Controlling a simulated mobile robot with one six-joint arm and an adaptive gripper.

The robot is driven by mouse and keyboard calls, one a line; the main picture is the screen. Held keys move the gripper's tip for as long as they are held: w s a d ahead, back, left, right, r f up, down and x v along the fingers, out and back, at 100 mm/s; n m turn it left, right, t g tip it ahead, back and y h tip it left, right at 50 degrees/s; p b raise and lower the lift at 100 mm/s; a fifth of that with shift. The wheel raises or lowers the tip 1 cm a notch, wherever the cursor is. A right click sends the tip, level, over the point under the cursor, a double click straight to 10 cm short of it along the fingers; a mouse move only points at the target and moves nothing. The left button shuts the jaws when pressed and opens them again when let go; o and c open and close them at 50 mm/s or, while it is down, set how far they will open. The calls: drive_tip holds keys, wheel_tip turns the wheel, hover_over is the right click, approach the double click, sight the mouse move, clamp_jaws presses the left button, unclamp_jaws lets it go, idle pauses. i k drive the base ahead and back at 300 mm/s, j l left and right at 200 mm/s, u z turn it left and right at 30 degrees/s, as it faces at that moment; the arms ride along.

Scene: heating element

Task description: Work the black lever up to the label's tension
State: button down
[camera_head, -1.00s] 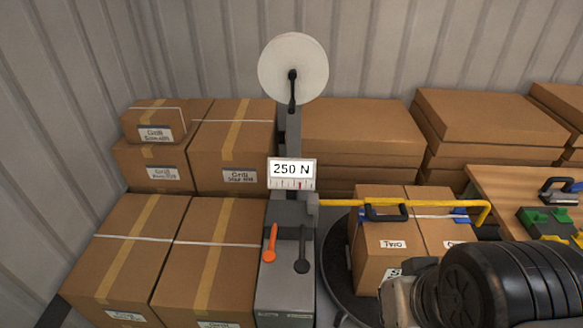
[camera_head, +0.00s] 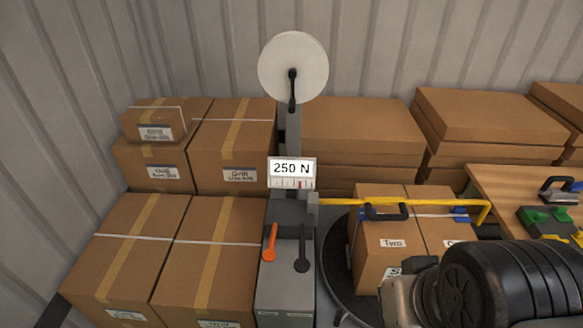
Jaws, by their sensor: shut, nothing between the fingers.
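The black lever (camera_head: 302,252) stands on the front of a grey strapping machine (camera_head: 283,292), its round knob hanging low at the end of a short stem. An orange lever (camera_head: 269,243) sits just left of it. Above them a white label (camera_head: 292,168) reads "250 N", with a tick scale and a red mark along its lower edge. My arm (camera_head: 490,290) shows at the lower right, well to the right of the black lever and apart from it. My gripper's fingers do not show.
A white reel (camera_head: 293,68) tops the machine's post. A yellow bar (camera_head: 345,202) with a black handle (camera_head: 387,212) reaches right over boxes on a dark turntable (camera_head: 338,275). Stacked cartons (camera_head: 140,250) crowd the left. A wooden table (camera_head: 510,190) with tools is at the right.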

sight(301, 265)
drive_tip(key=i+j+u, duration=0.1)
drive_tip(key=j, duration=0.25)
drive_tip(key=j+u, duration=0.1)
drive_tip(key=j, duration=0.2)
drive_tip(key=i+j+u, duration=0.1)
drive_tip(key=j, duration=0.25)
drive_tip(key=i+j+u, duration=0.1)
drive_tip(key=i+j, duration=0.1)
drive_tip(key=j, duration=0.1)
